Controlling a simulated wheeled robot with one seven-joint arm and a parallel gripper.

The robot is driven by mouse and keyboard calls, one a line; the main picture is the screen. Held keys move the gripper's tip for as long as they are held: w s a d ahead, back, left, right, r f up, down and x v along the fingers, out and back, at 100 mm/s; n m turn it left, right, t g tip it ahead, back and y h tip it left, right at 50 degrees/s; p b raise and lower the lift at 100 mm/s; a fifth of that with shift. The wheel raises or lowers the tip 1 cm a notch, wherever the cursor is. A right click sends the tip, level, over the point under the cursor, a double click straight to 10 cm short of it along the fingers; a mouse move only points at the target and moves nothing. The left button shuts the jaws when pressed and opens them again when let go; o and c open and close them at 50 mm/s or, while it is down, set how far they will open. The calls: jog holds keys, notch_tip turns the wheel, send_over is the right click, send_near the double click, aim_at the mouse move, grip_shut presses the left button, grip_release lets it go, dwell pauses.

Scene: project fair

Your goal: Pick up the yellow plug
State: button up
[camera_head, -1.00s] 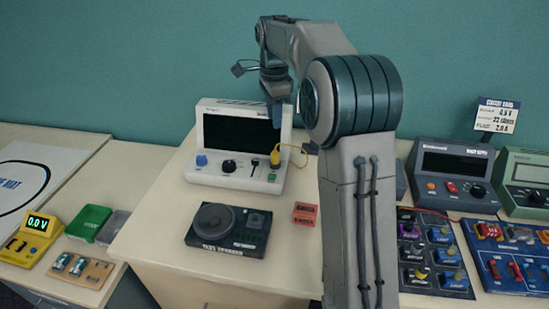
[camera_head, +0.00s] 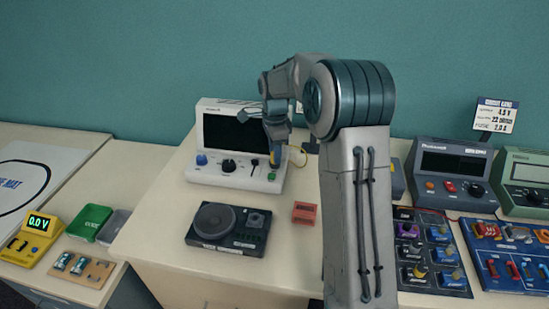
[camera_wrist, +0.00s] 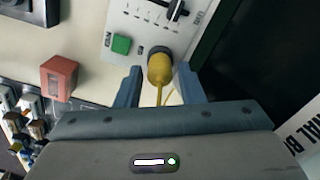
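The yellow plug (camera_wrist: 160,68) sits on the front panel of a white instrument (camera_wrist: 190,38), at a dark socket, with a thin yellow cable trailing from it. In the wrist view my gripper (camera_wrist: 160,78) is open, with one blue finger on each side of the plug and gaps between fingers and plug. In the head view my gripper (camera_head: 276,160) is at the lower right of the white instrument (camera_head: 232,181) and mostly hides the plug. A green button (camera_wrist: 121,43) is beside the socket.
A black speaker unit (camera_head: 228,229) and a small red block (camera_head: 304,212) lie on the table in front of the instrument. Grey and green meters and switch boards stand to the right. A yellow meter (camera_head: 33,238) is at left.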

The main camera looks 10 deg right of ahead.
jog(key=shift+f, duration=0.7)
grip_shut()
jog(key=shift+r, duration=0.15)
